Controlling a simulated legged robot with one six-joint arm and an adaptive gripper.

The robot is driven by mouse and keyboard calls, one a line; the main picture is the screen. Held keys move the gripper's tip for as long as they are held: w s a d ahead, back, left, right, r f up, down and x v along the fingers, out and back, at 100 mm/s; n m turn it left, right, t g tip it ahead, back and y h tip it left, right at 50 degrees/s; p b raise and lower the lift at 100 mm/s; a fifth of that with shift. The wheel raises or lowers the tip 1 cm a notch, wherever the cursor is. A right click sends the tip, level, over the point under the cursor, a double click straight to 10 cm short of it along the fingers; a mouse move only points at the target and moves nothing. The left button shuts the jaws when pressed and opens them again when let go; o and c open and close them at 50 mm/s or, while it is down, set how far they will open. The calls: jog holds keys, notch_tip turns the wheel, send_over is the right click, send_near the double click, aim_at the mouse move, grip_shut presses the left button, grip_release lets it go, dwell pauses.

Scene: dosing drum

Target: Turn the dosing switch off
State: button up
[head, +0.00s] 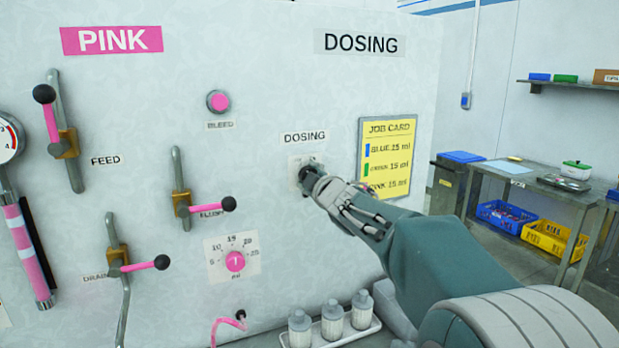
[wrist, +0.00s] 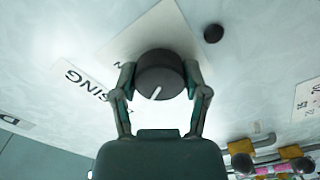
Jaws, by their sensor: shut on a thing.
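The dosing switch is a round dark knob (wrist: 160,75) with a white pointer line, on a pale plate (wrist: 138,42) on the white panel. In the wrist view my gripper (wrist: 160,78) has one finger on each side of the knob and is shut on it. In the head view my gripper (head: 308,178) reaches the panel just below the small DOSING label (head: 305,136) and hides most of the knob and its plate. The plate's position marks are mostly hidden, so I cannot tell which setting the pointer line is at.
A yellow job card (head: 386,158) is right of the switch. Pink-handled FEED (head: 50,120), FLUSH (head: 205,206) and DRAIN (head: 138,265) levers, a BLEED button (head: 218,101) and a pink dial (head: 235,261) are to the left. Bottles (head: 332,320) stand in a tray below.

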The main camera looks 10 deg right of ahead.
jog(key=shift+a+f, duration=0.1)
jog(key=o, duration=1.1)
jog(key=shift+a, duration=0.1)
jog(key=shift+o, duration=0.2)
jog(key=shift+s, duration=0.1)
jog(key=s+d, duration=0.2)
jog(key=s, duration=0.9)
jog(key=shift+s+d, duration=0.15)
jog(key=shift+s, duration=0.1)
